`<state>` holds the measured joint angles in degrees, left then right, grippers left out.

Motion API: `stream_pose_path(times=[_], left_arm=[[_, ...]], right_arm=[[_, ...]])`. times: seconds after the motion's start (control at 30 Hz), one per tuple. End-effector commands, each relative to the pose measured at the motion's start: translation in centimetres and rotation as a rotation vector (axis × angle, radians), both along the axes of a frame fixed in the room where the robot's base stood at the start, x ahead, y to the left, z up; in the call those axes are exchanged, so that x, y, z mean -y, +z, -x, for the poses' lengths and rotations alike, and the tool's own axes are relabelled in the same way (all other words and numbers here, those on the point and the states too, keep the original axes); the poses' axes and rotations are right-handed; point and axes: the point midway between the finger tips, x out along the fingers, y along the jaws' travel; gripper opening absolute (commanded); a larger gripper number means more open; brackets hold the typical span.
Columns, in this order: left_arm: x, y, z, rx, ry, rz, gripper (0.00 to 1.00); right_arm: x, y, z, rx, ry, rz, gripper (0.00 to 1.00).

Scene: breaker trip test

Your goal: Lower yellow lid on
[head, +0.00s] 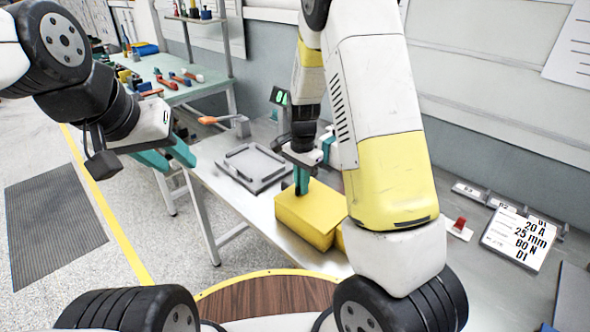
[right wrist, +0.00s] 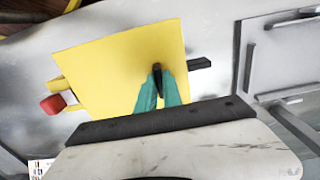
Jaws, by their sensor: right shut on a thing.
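The yellow lid (head: 305,218) is a square, box-like cover with a dark handle on top. My right gripper (head: 301,180) comes down onto it from above. In the right wrist view, its teal fingers (right wrist: 160,90) are shut on the dark handle of the lid (right wrist: 115,75). The lid is over the bench, and more yellow shows at its right edge in the head view. What lies beneath is mostly hidden, and I cannot tell whether the lid is seated. My left gripper (head: 170,157) is away to the left, its teal fingers apart and empty.
A grey tray-like plate (head: 253,168) lies on the bench left of the lid. A red switch (head: 460,222) and a printed sign (head: 518,238) are to the right. An orange-handled tool (head: 222,120) is behind. A side table (head: 170,90) holds several small parts.

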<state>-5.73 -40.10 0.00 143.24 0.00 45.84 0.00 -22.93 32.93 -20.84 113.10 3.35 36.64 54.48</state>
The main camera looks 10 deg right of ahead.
Motion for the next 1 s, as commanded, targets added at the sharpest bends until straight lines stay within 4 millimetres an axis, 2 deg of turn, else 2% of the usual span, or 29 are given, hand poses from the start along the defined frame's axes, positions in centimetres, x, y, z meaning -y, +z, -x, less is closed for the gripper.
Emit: stream_pose_path(times=[0.07, 0.1, 0.2, 0.23, 0.6, 1.0], left_arm=[[0.0, 0.0, 0.0, 0.0, 0.0, 0.0, 0.36], [0.0, 0.0, 0.0, 0.0, 0.0, 0.0, 0.36], [0.0, 0.0, 0.0, 0.0, 0.0, 0.0, 0.36], [0.0, 0.0, 0.0, 0.0, 0.0, 0.0, 0.36], [0.0, 0.0, 0.0, 0.0, 0.0, 0.0, 0.36], [0.0, 0.0, 0.0, 0.0, 0.0, 0.0, 0.36]], right_arm=[[0.0, 0.0, 0.0, 0.0, 0.0, 0.0, 0.0], [0.0, 0.0, 0.0, 0.0, 0.0, 0.0, 0.12], [0.0, 0.0, 0.0, 0.0, 0.0, 0.0, 0.32], [0.0, 0.0, 0.0, 0.0, 0.0, 0.0, 0.36], [0.0, 0.5, -0.1, 0.002, 0.0, 0.0, 0.36], [-0.1, 6.7, -0.1, 0.003, 0.001, -0.001, 0.36]])
